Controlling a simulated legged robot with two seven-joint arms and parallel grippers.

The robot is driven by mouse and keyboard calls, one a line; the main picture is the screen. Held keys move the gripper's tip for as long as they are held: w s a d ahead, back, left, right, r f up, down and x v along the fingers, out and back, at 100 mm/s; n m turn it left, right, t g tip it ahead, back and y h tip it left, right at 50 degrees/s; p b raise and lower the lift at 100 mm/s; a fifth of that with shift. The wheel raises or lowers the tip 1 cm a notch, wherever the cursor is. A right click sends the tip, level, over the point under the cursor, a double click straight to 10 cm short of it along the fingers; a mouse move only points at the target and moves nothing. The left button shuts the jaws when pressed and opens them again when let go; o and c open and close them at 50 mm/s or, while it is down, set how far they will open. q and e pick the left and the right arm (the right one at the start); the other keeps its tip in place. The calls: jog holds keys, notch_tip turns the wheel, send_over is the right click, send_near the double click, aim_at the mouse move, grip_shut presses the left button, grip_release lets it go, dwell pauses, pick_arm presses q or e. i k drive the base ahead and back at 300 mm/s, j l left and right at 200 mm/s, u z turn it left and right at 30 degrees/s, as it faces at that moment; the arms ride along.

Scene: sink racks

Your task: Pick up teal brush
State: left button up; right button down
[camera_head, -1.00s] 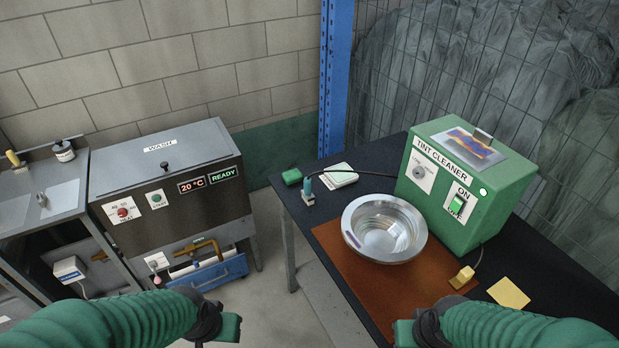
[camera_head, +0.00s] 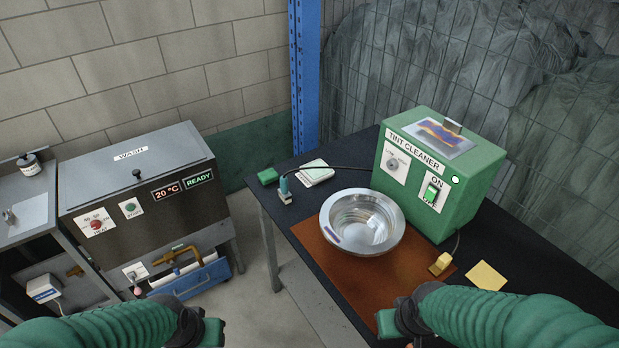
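The teal brush (camera_head: 284,186) stands upright near the left edge of the dark table (camera_head: 262,200), with its teal handle up and a pale block at its foot. It is behind and left of the metal bowl. My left gripper (camera_head: 214,330) is low in the picture, left of the table and well short of the brush. My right gripper (camera_head: 386,322) is at the bottom over the front of the brown mat (camera_head: 330,258), also apart from the brush. Only small green end parts of both grippers show, so their opening cannot be made out.
A shiny metal bowl (camera_head: 362,222) sits on the mat. A green block (camera_head: 267,177) and a white pad (camera_head: 315,172) lie near the brush. The green tint cleaner (camera_head: 470,190), a yellow block (camera_head: 440,263) and a yellow sheet (camera_head: 487,276) are right. A wash unit (camera_head: 140,180) stands left.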

aim_at(285, 195)
jog(key=z, duration=0.25)
jog(key=i+j+z, duration=0.1)
jog(key=j+z, duration=0.15)
jog(key=z, duration=0.2)
jog(key=i+j+z, duration=0.1)
jog(key=j+z, duration=0.2)
jog(key=z, duration=0.2)
jog(key=j+z, duration=0.3)
jog(key=z, duration=0.15)
jog(key=j+z, duration=0.3)
jog(key=z, duration=0.15)
